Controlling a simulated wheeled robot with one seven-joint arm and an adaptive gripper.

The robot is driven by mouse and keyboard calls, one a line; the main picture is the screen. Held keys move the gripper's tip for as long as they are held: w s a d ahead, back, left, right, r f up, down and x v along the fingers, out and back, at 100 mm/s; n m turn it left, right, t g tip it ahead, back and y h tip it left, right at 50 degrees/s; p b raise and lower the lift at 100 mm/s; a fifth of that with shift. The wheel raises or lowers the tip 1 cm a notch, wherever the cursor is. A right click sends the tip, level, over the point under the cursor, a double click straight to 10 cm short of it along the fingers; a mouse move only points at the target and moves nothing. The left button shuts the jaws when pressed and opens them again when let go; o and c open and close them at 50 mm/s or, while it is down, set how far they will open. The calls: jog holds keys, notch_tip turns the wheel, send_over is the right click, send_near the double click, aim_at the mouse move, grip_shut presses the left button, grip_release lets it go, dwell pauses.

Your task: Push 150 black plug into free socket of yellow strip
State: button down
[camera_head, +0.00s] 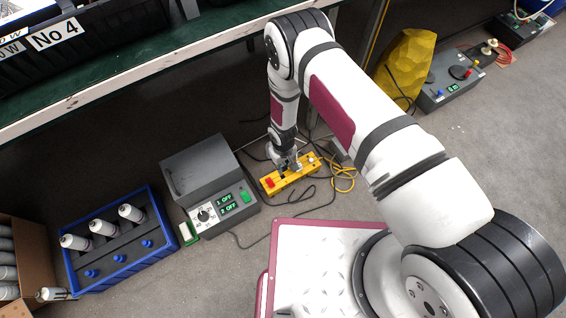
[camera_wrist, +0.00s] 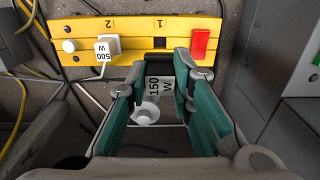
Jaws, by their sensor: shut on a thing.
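The yellow strip (camera_wrist: 135,40) lies on the floor; it also shows in the head view (camera_head: 297,176). It has a red switch (camera_wrist: 200,44) at one end and places marked 1 and 2. A white plug labelled 500 W (camera_wrist: 104,47) sits at place 2. A dark socket opening (camera_wrist: 159,43) shows at place 1 with nothing in it. My gripper (camera_wrist: 160,76) is shut on the plug labelled 150 W (camera_wrist: 158,88), which is in front of place 1, apart from the opening. The fingers hide the plug's sides. In the head view my gripper (camera_head: 287,163) is over the strip.
A grey control box (camera_head: 215,190) with green displays stands left of the strip. A blue tray (camera_head: 120,245) with white bottles is further left. Cables (camera_head: 342,180) lie loose around the strip. A yellow faceted object (camera_head: 408,62) stands at right.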

jog(key=shift+f+b, duration=1.75)
jog(key=shift+f, duration=0.8)
jog(key=shift+f+b, duration=0.35)
jog(key=shift+b, duration=0.45)
jog(key=shift+f+b, duration=1.1)
jog(key=c, duration=1.3)
grip_release()
jog(key=shift+c, duration=0.2)
jog(key=shift+r+p, duration=2.3)
jog(key=shift+r, duration=1.2)
